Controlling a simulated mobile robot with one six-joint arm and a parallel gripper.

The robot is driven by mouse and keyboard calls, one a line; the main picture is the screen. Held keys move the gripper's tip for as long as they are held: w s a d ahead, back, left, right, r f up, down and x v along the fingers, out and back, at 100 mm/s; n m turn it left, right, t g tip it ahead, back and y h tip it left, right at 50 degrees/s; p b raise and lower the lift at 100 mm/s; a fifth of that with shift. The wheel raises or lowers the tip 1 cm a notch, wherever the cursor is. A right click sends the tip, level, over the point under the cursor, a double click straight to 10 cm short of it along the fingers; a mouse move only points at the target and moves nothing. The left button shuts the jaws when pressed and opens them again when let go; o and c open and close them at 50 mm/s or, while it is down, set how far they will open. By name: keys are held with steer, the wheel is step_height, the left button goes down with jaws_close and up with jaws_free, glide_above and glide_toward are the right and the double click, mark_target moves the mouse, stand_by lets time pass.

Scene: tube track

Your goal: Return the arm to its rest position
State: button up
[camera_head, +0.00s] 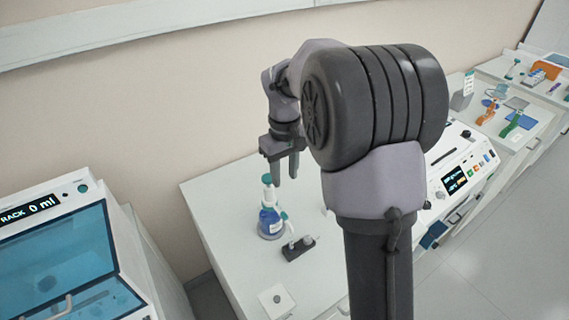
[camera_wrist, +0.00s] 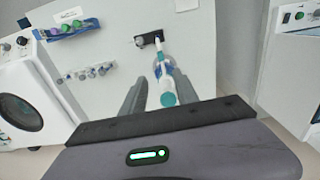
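My arm rises through the middle of the head view and bends over to the left. My gripper (camera_head: 284,174) hangs down over the white bench. Its two fingers are apart with nothing held, and they also show apart in the wrist view (camera_wrist: 160,92). A bottle with blue liquid and a teal top (camera_head: 271,222) stands upright on the bench just below the fingers. In the wrist view the bottle (camera_wrist: 164,71) appears between and beyond the fingers. The exact gap between fingertips and bottle top is hard to judge.
A small black holder (camera_head: 298,249) sits beside the bottle on the white bench (camera_head: 222,205). A blue-windowed rack machine (camera_head: 60,250) stands at left. A white machine with a screen (camera_head: 462,172) is at right. Tube racks (camera_wrist: 75,30) lie further along the bench.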

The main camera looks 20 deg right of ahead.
step_height(320, 180, up, 2)
steer(key=shift+r, duration=0.1)
stand_by(0.4)
steer(key=s+a+f+m+t+y+b, duration=0.1)
steer(key=s+a+f+m+t+b, duration=0.2)
steer(key=s+b, duration=0.7)
steer(key=s+a+f+m+t+y+b, duration=0.1)
steer(key=s+a+f+m+t+b, duration=0.1)
steer(key=s+a+f+b, duration=0.6)
steer(key=s+f+m+b, duration=0.1)
steer(key=s+b, duration=0.1)
steer(key=s, duration=0.4)
steer(key=shift+s+m+t, duration=0.35)
steer(key=shift+m+t, duration=0.05)
steer(key=shift+a+f, duration=0.1)
stand_by(0.6)
